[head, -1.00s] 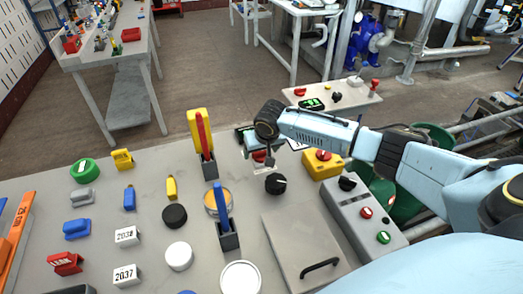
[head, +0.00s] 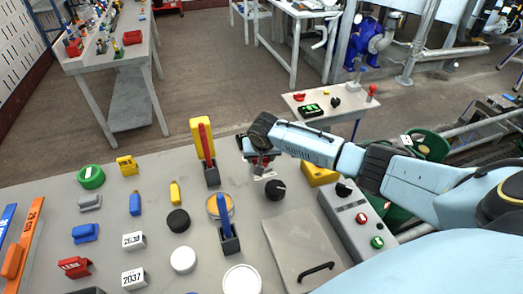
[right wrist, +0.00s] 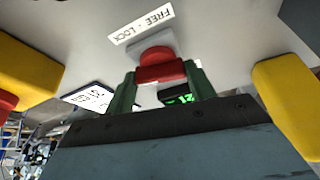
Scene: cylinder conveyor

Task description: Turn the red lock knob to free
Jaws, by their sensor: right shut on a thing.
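The red lock knob (right wrist: 158,66) shows in the right wrist view on a light base, just below a white label (right wrist: 140,25) reading FREE - LOCK. My right gripper (right wrist: 161,86) has its green fingers on both sides of the knob and is shut on it. The knob's exact turn against the label is hard to tell. In the head view my right gripper (head: 262,163) is low over the far edge of the grey bench, and the knob is mostly hidden there. My left gripper is not in view.
A yellow box (head: 320,172) lies to the right, partly under my forearm. A grey button box (head: 357,217) is nearer on the right.

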